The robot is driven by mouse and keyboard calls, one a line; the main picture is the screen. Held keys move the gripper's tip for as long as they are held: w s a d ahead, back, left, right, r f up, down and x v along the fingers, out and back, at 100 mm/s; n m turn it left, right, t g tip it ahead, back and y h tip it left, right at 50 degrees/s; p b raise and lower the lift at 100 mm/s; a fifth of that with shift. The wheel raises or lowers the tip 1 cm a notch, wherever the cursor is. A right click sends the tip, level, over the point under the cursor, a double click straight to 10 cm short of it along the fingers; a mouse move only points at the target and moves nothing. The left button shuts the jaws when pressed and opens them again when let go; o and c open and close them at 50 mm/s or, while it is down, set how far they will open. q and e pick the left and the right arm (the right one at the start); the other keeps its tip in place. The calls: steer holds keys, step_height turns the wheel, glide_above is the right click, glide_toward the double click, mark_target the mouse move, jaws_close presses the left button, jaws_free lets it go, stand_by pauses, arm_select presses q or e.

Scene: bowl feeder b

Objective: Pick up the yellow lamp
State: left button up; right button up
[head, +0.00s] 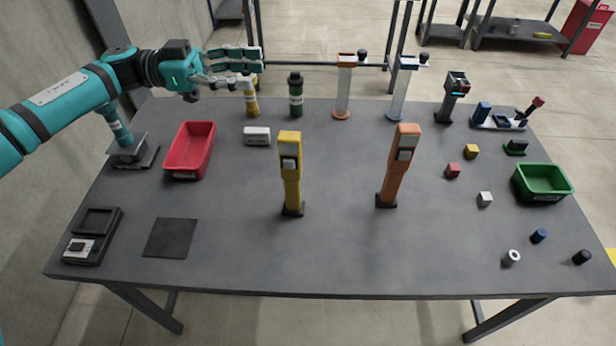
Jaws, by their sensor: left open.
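Two yellow upright things stand on the table, and I cannot tell for certain which is the lamp. The tall yellow lamp-like handheld unit (291,185) has a grey window in its head and stands on a small dark base near the table's middle. A shorter yellow cylinder (251,104) with a pale top stands at the back left. My left gripper (255,66) is open, its fingers pointing right, over or just behind the short cylinder's top in the picture. I cannot tell whether they touch. The tall unit is clear of the gripper. My right gripper is not in view.
A similar orange unit (400,160) stands right of the tall yellow one. The front middle is clear.

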arm_select(q)
steer(key=f, duration=0.1)
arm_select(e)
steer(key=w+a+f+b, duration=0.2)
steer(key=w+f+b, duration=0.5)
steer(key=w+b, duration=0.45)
arm_select(q)
steer(key=b, duration=1.1)
glide_toward(292, 187)
steer(key=shift+w+d+f, duration=0.35)
steer(key=shift+d+f, duration=0.1)
steer(key=shift+d, duration=0.15)
steer(key=shift+w+d+f, duration=0.35)
steer(key=shift+d+f, duration=0.1)
steer(key=shift+d, duration=0.15)
steer(key=shift+s+d+f, duration=0.1)
steer(key=shift+d+f, duration=0.15)
steer(key=shift+d, duration=0.6)
steer(key=shift+s+d, duration=0.2)
steer(key=shift+d, duration=2.75)
steer(key=shift+r, duration=0.1)
jaws_close()
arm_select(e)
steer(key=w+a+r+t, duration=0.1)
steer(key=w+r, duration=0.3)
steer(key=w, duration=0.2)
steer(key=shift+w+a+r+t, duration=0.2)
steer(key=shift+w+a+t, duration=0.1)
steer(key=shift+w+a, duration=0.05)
